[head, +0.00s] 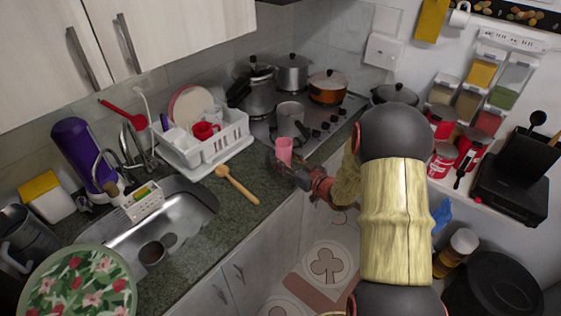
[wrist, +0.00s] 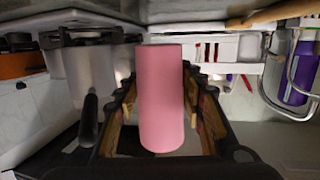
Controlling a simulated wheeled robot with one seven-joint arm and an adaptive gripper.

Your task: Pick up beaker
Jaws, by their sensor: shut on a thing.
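The beaker is a pink cylinder. In the head view the beaker (head: 284,149) is near the counter's front edge, between the wooden spoon and the stove. In the wrist view the beaker (wrist: 161,100) fills the middle, between the two fingers. My gripper (head: 287,166) is shut on the beaker, with a finger on either side of it; it also shows in the wrist view (wrist: 160,112). The head view does not clearly show whether the beaker's base touches the counter.
A wooden spoon (head: 237,184) lies on the counter left of my gripper. A white dish rack (head: 222,143) stands behind it. A metal pot (head: 289,118) is on the stove close behind the beaker. The sink (head: 185,222) is at the left.

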